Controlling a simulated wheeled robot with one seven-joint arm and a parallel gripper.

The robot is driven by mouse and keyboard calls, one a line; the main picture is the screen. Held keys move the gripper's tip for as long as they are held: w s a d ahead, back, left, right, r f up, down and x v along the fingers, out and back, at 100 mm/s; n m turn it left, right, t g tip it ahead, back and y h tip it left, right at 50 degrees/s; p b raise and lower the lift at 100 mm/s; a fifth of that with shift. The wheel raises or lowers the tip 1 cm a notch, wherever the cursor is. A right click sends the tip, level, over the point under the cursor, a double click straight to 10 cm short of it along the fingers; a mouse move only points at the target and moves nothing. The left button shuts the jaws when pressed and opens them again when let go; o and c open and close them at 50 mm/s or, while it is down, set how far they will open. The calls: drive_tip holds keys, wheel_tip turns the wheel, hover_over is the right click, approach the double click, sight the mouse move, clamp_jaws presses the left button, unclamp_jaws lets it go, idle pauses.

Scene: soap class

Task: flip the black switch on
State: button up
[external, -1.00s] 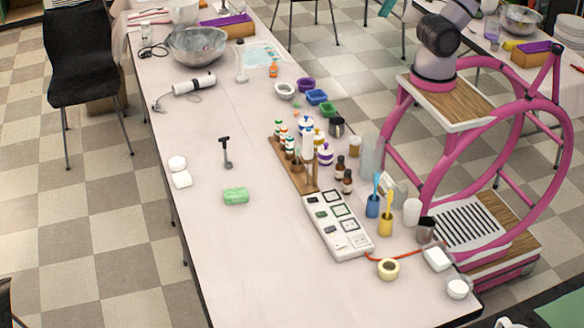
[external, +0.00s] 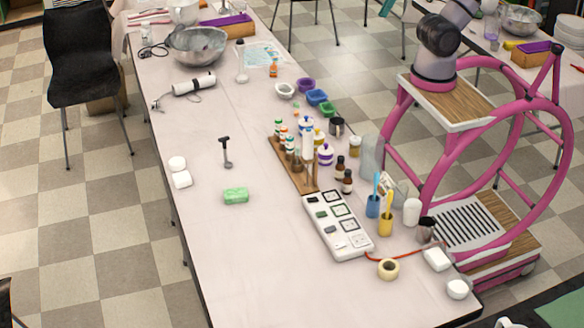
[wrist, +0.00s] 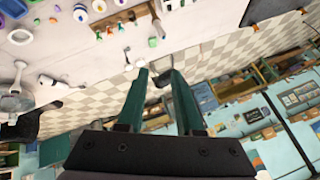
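A white power strip (external: 350,243) lies on the long table in the external view, with a row of sockets and a row of small switches along its left side. A dark switch (external: 331,230) shows there; whether it is on or off is too small to tell. My gripper (wrist: 160,76) shows in the wrist view with its two green fingers apart and nothing between them. It points over the table edge and floor, away from the strip. The gripper is out of frame in the external view. I cannot make out the strip in the wrist view.
A wooden rack of bottles (external: 295,165) stands just behind the strip. Blue (external: 373,206) and yellow (external: 386,226) cups stand to its right. A red cord (external: 392,253) and tape roll (external: 388,269) lie near its front end. The table's front left is clear beyond a green soap (external: 236,195).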

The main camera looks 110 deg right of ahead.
drive_tip(key=shift+w, duration=0.25)
clamp_jaws()
drive_tip(key=w+a+f+n+g, duration=0.1)
drive_tip(key=w+a+f, duration=0.1)
drive_tip(key=w+f, duration=0.35)
drive_tip(key=w+a+f+g, duration=0.1)
drive_tip(key=w+a+f, duration=0.15)
drive_tip(key=w, duration=0.55)
drive_tip(key=w+a+f+n+g, duration=0.1)
drive_tip(key=w+a+f+g, duration=0.15)
drive_tip(key=w, duration=0.45)
drive_tip(key=w+a+f, duration=0.3)
drive_tip(key=f, duration=0.6)
drive_tip(key=w+a+f+n+g+h, duration=0.1)
drive_tip(key=w+a+f, duration=0.2)
drive_tip(key=f, duration=0.6)
drive_tip(key=w+a+f+n+h, duration=0.1)
drive_tip(key=w+a+f, duration=0.2)
drive_tip(key=f, duration=0.6)
drive_tip(key=shift+w+a, duration=0.2)
drive_tip(key=shift+a, duration=1)
